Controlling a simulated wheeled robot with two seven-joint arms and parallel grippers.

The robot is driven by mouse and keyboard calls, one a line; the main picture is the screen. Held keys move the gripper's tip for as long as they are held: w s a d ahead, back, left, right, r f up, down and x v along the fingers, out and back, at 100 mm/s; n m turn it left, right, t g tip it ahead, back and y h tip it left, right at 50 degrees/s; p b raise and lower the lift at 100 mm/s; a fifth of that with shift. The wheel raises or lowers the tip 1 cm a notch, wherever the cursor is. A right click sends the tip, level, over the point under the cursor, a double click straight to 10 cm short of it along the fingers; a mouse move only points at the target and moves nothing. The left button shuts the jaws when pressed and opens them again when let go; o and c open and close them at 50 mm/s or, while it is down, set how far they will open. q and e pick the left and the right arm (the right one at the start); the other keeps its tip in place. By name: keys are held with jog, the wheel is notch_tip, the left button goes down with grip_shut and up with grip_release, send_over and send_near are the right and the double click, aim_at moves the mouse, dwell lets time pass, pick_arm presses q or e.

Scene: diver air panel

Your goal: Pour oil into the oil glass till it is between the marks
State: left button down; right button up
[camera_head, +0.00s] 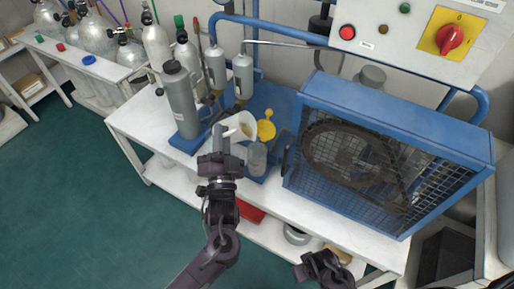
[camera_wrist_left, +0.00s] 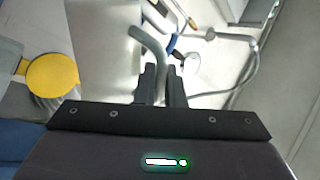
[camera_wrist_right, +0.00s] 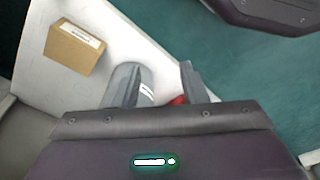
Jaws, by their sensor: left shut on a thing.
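My left gripper (camera_head: 222,141) is shut on the handle of a white jug (camera_head: 236,120) and holds it above the front of the blue compressor base. The jug appears tilted to the right, and a tan patch shows inside its mouth. In the left wrist view the grey handle (camera_wrist_left: 150,45) runs between the fingers (camera_wrist_left: 163,85). A greyish clear cylinder (camera_head: 256,158), which looks like the oil glass, stands just right of and below the jug. Its marks and oil level are too small to read. My right gripper (camera_wrist_right: 158,85) is open and empty, low near the bench front.
A yellow round cap (camera_head: 266,130) sits just right of the jug. The caged blue compressor (camera_head: 385,150) fills the right of the bench. Grey filter cylinders (camera_head: 180,100) stand to the left. A cardboard box (camera_wrist_right: 74,46) lies on the lower shelf. A control panel hangs above.

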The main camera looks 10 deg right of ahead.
pick_arm(q)
jog(key=shift+r, duration=0.25)
jog(key=shift+r+m+p, duration=0.3)
jog(key=shift+r+p, duration=0.1)
jog(key=shift+d+h, duration=0.1)
jog(key=shift+h, duration=0.3)
pick_arm(e)
jog(key=shift+s+d+f, duration=0.2)
jog(key=shift+f, duration=0.4)
jog(key=shift+s+d+f, duration=0.15)
jog(key=shift+f, duration=0.4)
pick_arm(q)
jog(key=shift+s+d+r+m, duration=0.1)
jog(key=shift+r+m, duration=0.15)
jog(key=shift+m, duration=0.45)
pick_arm(e)
jog(key=shift+f, duration=0.15)
pick_arm(q)
jog(key=shift+w, duration=0.3)
pick_arm(e)
jog(key=shift+s+f, duration=0.1)
jog(key=shift+s, duration=0.05)
pick_arm(q)
jog(key=shift+r+m+t, duration=0.2)
jog(key=shift+m+t, duration=0.2)
pick_arm(e)
jog(key=shift+d+f, duration=0.1)
jog(key=shift+f, duration=0.05)
